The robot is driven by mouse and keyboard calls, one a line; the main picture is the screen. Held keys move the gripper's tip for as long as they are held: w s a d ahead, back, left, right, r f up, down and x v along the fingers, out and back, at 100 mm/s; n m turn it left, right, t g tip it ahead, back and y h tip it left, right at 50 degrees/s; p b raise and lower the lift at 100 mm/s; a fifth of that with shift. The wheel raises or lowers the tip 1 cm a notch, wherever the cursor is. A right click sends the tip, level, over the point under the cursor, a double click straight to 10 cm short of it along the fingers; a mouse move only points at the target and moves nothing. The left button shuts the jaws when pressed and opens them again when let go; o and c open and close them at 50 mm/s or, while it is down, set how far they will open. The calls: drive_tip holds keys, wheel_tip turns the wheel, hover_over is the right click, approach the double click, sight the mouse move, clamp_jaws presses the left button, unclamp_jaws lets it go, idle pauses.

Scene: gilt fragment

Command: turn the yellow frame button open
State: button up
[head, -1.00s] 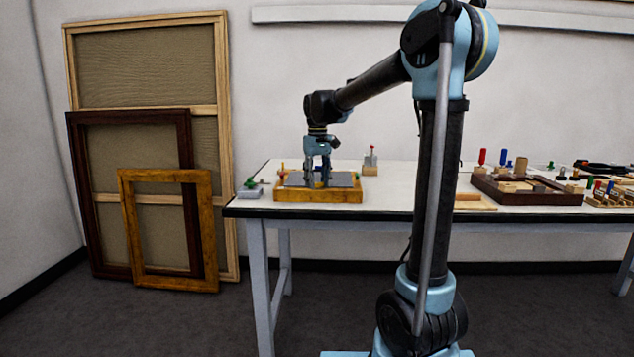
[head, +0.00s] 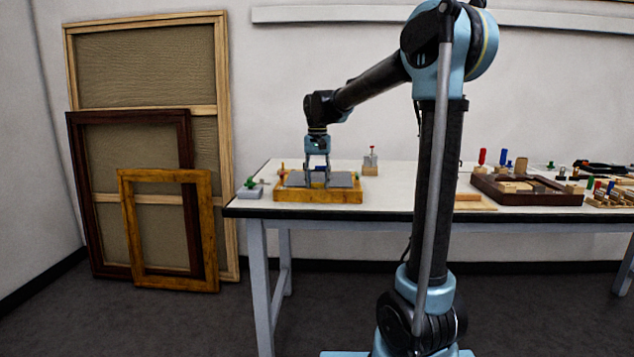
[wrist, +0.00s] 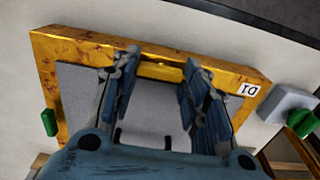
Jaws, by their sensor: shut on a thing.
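The gilt frame lies flat on the table, its golden rim (head: 290,196) around a grey backing panel (wrist: 155,128). In the wrist view the golden rim (wrist: 85,45) runs across the top. The yellow button (wrist: 162,71) sits at the inner edge of that rim, between my two fingers. My gripper (wrist: 160,64) is shut on the yellow button, one finger at each end of it. In the head view my gripper (head: 318,170) points down over the frame; the button cannot be made out there.
A green button (wrist: 48,122) is on the rim's left in the wrist view. A grey clamp with a green handle (head: 250,190) stands left of the frame. A red-topped block (head: 371,162) is behind it. A dark tray (head: 525,192) and tools lie to the right.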

idle(0.4)
drive_tip(key=o, duration=1)
drive_tip(key=shift+o, duration=0.2)
wheel_tip(320, 180, up, 12)
drive_tip(key=shift+d+f, duration=0.1)
